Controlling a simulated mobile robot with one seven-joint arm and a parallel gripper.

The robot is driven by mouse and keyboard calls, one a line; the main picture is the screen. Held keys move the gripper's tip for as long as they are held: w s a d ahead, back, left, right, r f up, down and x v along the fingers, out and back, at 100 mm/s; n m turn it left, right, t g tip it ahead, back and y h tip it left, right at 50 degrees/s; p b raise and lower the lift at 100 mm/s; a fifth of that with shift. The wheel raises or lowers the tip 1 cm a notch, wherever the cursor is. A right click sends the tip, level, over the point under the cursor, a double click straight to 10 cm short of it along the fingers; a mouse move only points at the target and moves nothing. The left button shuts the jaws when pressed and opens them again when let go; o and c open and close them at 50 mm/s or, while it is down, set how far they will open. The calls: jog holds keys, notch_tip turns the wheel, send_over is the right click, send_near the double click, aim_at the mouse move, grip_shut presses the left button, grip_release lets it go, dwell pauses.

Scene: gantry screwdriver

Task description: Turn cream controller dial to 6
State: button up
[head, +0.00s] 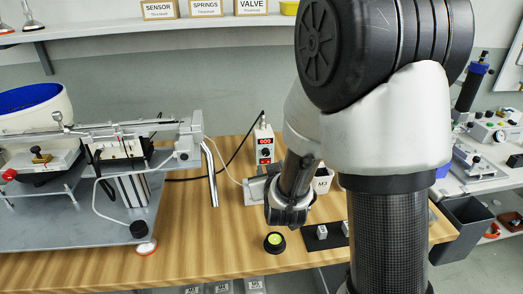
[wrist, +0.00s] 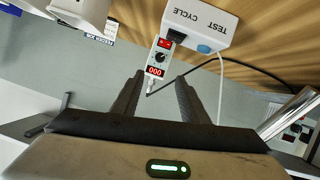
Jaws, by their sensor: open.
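The cream controller (head: 264,147) stands upright at the back of the wooden bench in the head view, left of my arm. In the wrist view the cream controller (wrist: 153,72) appears upside down, with a red display reading 000, a small dark dial (wrist: 160,57) and a red switch. My gripper (wrist: 159,86) is open and empty. Its two dark fingers point toward the controller, which appears between and beyond their tips, apart from them. The dial's pointer setting is too small to read. In the head view the fingers are hard to make out.
A white TEST CYCLE box (wrist: 201,24) with a blue button sits beside the controller. A black cable (wrist: 235,64) curves away from the controller. A gantry machine (head: 120,150) fills the bench's left. A black round base with a yellow-green top (head: 274,242) stands near the bench front.

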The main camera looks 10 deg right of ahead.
aim_at(266, 154)
jog(key=b+x, duration=0.2)
jog(key=x, duration=1.4)
jog(key=shift+w+f+b, duration=0.1)
jog(key=shift+w+b, duration=0.15)
jog(key=shift+b, duration=0.15)
jog(key=shift+c, duration=0.2)
grip_shut()
